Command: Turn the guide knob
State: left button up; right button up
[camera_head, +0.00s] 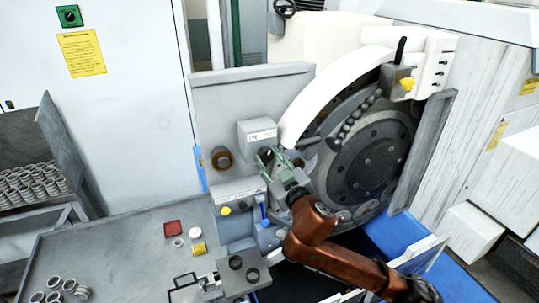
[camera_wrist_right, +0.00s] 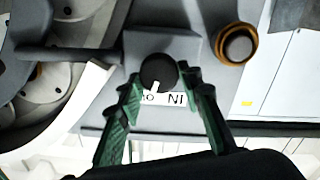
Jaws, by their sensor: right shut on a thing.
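The guide knob (camera_wrist_right: 158,71) is round and black with a white pointer mark. It sits on a grey box (camera_head: 256,130) with a white label beginning "IN". In the wrist view, the label appears upside down and the pointer slants down over it. My right gripper (camera_head: 273,157) reaches the box from the lower right in the head view. Its green fingers (camera_wrist_right: 163,82) are on both sides of the knob, shut on it. In the head view the fingers largely hide the knob. My left gripper is not in view.
A brown-rimmed round fitting (camera_head: 222,158) is left of the box; the large dark grinder wheel (camera_head: 365,160) is to the right. Below are a panel with a yellow button (camera_head: 226,211) and a blue lever (camera_head: 264,212). Metal rings (camera_head: 55,284) lie on the table at the lower left.

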jog(key=n+p, duration=0.3)
jog(key=n, duration=0.2)
jog(key=shift+r+n, duration=0.1)
jog(key=shift+n, duration=0.2)
jog(key=shift+a+n+p, duration=0.1)
jog(key=shift+n+p, duration=0.95)
jog(key=shift+n, duration=1.15)
jog(key=shift+f, duration=0.2)
jog(key=o, duration=1.1)
jog(key=shift+o, duration=0.2)
jog(key=shift+s, duration=0.1)
jog(key=v, duration=1.2)
